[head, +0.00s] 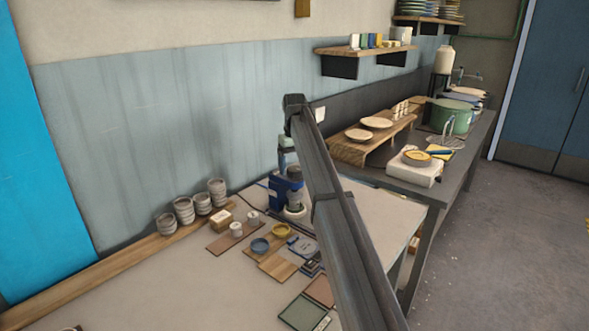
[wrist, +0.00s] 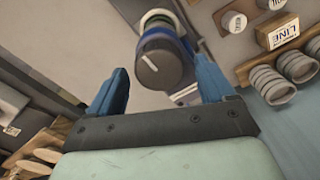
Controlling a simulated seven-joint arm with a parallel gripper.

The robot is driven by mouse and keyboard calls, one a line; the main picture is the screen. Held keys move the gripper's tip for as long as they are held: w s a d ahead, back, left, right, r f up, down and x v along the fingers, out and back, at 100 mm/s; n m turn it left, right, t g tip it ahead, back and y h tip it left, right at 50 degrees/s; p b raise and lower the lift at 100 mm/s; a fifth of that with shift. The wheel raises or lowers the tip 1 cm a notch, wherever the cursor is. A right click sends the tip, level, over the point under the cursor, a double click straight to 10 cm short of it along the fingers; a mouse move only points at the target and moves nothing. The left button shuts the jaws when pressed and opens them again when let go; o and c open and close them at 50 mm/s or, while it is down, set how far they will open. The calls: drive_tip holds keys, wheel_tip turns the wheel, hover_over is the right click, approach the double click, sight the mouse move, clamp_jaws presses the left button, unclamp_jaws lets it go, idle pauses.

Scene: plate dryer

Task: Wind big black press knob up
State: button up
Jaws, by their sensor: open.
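The big black press knob (wrist: 165,66) shows in the wrist view as a dark round face with a short white line. It sits on the blue press (head: 284,196), whose blue and white parts show just beyond the knob. My gripper (wrist: 160,72) is open. Its two blue fingers stand one on each side of the knob, with a visible gap at the left; whether the right finger touches it is unclear. In the head view my gripper (head: 288,160) hangs over the press, and the knob cannot be told apart there.
Several stacked bowls (head: 183,210) stand on a wooden strip along the wall. The front left of the table (head: 170,290) is clear.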

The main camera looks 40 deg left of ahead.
sight(294, 168)
wheel_tip(294, 168, up, 12)
drive_tip(key=shift+r, duration=0.25)
idle(0.6)
